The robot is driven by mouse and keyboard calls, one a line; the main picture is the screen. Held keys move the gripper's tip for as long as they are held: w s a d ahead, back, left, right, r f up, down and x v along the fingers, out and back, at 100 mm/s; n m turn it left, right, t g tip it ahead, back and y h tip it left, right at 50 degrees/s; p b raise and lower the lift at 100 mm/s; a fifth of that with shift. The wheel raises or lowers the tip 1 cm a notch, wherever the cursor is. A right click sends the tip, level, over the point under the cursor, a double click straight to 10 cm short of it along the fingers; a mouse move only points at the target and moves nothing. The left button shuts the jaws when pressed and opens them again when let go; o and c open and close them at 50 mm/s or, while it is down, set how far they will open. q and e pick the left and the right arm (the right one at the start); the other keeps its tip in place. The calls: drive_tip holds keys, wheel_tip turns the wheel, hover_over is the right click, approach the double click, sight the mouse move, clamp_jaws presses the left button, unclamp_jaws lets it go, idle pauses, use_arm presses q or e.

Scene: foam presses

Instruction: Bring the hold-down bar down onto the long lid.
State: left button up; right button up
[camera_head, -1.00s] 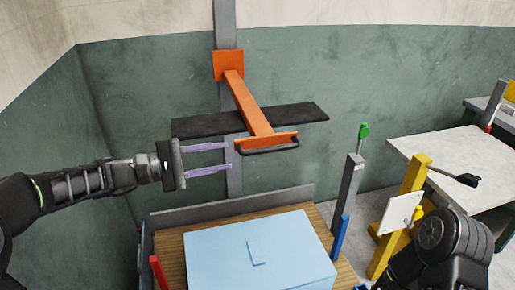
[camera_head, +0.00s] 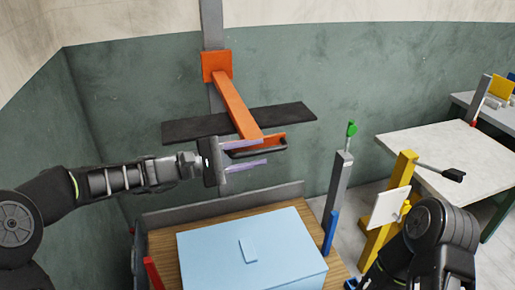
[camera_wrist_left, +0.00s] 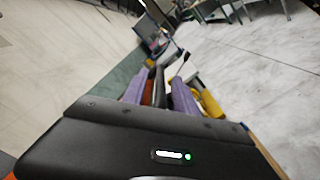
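The hold-down bar is a dark flat bar (camera_head: 187,130) on an orange arm (camera_head: 236,105), raised on a grey post. A dark handle (camera_head: 272,152) hangs at the arm's near end. The light blue long lid (camera_head: 215,258), with a small raised tab, lies below, clear of the bar. My left gripper (camera_head: 262,151) is open at the handle, its purple fingers apart, one higher than the other. In the left wrist view, the dark handle (camera_wrist_left: 158,84) shows between the fingers; contact cannot be told. My right arm shows at lower right, but its gripper is out of view.
The lid lies on a wooden slatted surface (camera_head: 160,250) with a grey back rail (camera_head: 220,205). A grey post with a green knob (camera_head: 351,129) and a yellow post (camera_head: 404,175) stand to the right. A pale table (camera_head: 450,150) is farther right.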

use_arm(q)
drive_tip(key=shift+w+d, duration=0.2)
drive_tip(key=shift+d, duration=0.4)
clamp_jaws()
idle(1.1)
